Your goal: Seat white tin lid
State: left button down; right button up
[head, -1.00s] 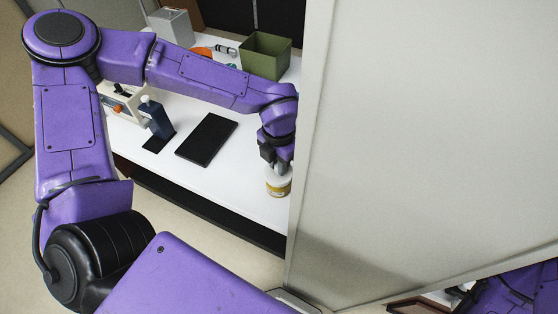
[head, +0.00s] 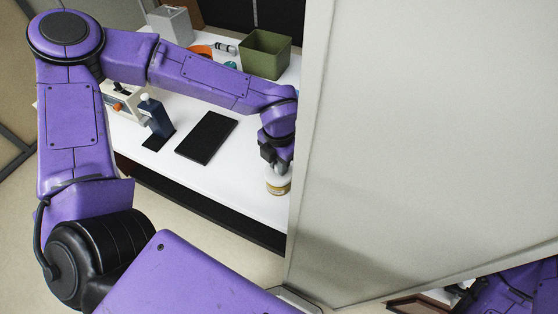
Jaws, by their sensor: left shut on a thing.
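A small round tin (head: 278,190) with a yellowish band stands near the front edge of the white counter (head: 228,181), close to the grey panel. A white lid (head: 279,176) is at the top of the tin. My left gripper (head: 277,167) points down from above and is shut on the lid. The fingertips are small and partly hidden, and I cannot tell whether the lid is level or fully down on the rim. My right arm shows only in part at the lower right, and its jaws are not clear.
A large grey panel (head: 430,140) stands right beside the tin and hides the counter's right side. The counter between tablet and tin is clear.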

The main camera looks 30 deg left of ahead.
pick_arm(q)
jog(key=shift+f+b, duration=0.3)
jog(key=shift+f, duration=0.3)
jog(key=c, duration=0.9)
grip_release()
jog(key=shift+r, duration=0.1)
notch_tip(320, 180, up, 10)
jog(key=shift+r+b, duration=0.2)
jog(key=shift+b, duration=0.2)
